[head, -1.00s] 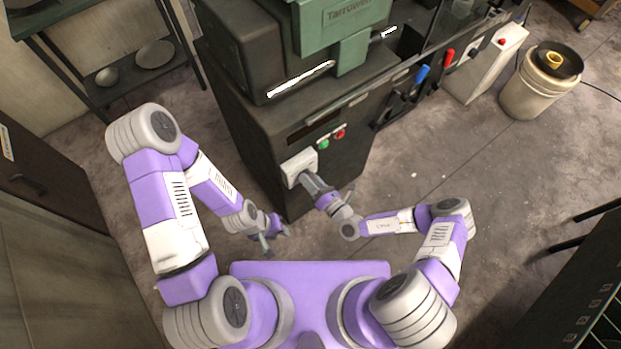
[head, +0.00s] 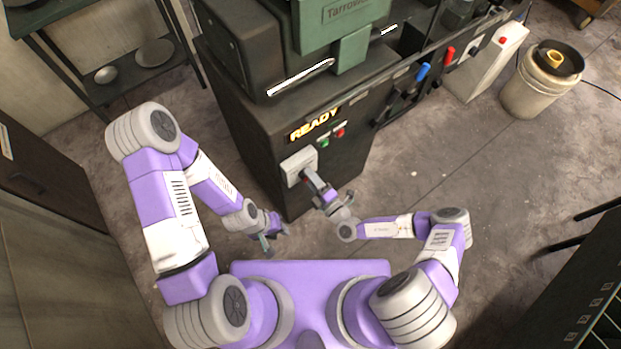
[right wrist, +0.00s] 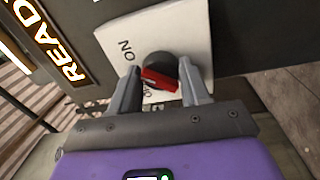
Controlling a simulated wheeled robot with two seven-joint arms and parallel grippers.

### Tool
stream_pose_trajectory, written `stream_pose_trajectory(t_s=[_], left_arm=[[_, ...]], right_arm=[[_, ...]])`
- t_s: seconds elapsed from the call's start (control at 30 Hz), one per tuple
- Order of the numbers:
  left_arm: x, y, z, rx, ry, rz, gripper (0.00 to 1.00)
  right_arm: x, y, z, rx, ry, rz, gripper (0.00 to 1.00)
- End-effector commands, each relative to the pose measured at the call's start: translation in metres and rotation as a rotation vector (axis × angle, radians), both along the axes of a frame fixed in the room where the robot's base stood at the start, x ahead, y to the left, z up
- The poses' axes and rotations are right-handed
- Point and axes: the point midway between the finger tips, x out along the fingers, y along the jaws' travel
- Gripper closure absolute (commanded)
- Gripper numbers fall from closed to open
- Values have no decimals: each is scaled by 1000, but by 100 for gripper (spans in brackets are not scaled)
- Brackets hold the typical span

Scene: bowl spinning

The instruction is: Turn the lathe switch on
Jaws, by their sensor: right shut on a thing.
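The lathe switch is a white plate (head: 296,164) on the dark lathe front. In the right wrist view its black round knob (right wrist: 161,66) carries a red handle (right wrist: 160,80). An "ON" label shows beside the knob; another label is partly hidden behind the handle. My right gripper (head: 307,178) is at the switch, its fingers on either side of the knob and shut on it, also in the right wrist view (right wrist: 158,88). My left gripper (head: 277,236) hangs empty, fingers apart, low in front of the lathe.
An amber "READY" display (head: 314,125) is lit above the switch. Green (head: 324,141) and red (head: 340,132) buttons sit below it. Blue (head: 422,73) and red (head: 449,54) levers stand at the right.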

Motion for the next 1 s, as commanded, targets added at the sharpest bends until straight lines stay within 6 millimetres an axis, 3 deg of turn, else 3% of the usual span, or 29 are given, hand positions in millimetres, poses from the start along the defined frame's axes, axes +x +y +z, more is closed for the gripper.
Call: stream_pose_trajectory(t_s=[0.77,0.8,0.93,1.0], left_arm=[[0,0,-2,0,0,0,67],[0,0,-2,0,0,0,67],[0,0,-1,0,0,0,67],[0,0,-1,0,0,0,67]], right_arm=[[-2,2,-3,87,73,5,84],[-2,2,-3,87,73,5,52],[-2,1,-2,87,71,4,32],[-2,1,-2,88,70,4,30]])
